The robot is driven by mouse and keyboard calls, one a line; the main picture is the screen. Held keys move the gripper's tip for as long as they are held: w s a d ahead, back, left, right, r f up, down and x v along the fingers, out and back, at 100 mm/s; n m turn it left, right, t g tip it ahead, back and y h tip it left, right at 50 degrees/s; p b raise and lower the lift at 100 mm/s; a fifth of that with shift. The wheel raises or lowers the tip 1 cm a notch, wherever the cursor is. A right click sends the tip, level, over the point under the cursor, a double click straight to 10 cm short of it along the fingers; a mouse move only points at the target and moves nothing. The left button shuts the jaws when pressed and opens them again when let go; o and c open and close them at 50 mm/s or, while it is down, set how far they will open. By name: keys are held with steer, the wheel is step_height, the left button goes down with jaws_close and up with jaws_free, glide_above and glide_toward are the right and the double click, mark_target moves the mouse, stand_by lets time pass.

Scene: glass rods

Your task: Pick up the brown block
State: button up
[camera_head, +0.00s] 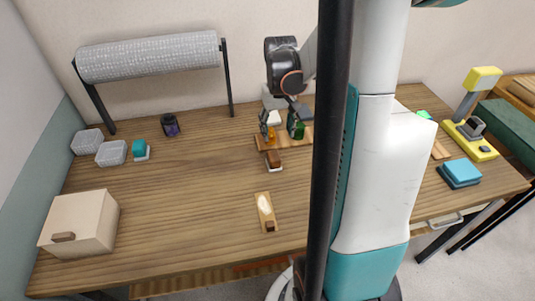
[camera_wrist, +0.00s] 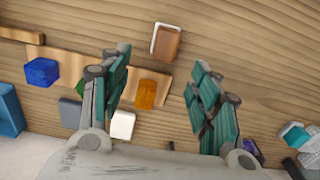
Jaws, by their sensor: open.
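The brown block (camera_head: 274,159) sits on a white base on the table, just in front of a wooden board. In the wrist view the brown block (camera_wrist: 167,43) lies ahead of the fingertips, roughly centred between them, its white edge showing. My gripper (camera_head: 282,122) hangs over the board, behind the block. In the wrist view my gripper (camera_wrist: 158,68) has its fingers spread wide with nothing held. An orange block (camera_wrist: 152,92) on the board shows between the fingers, nearer than the brown one.
A white block (camera_wrist: 122,125) and a blue block (camera_wrist: 41,72) lie close by. A paddle-shaped board (camera_head: 266,213) lies in front. A beige box (camera_head: 80,222), a paper roll (camera_head: 148,57) and a blue pad (camera_head: 460,172) stand farther off. The table's left middle is clear.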

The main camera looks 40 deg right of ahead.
mark_target(274, 155)
step_height(274, 155, down, 8)
steer(key=b, duration=0.2)
steer(key=shift+f+b, duration=0.1)
steer(key=shift+b, duration=0.2)
steer(key=f+b, duration=0.1)
steer(key=f, duration=0.2)
steer(key=f+b, duration=0.1)
steer(key=f, duration=0.1)
steer(key=shift+w+a+f+b, duration=0.1)
steer(key=shift+w+a+b, duration=0.1)
steer(key=shift+a+b, duration=0.15)
steer(key=shift+a, duration=0.1)
steer(key=c, duration=1.3)
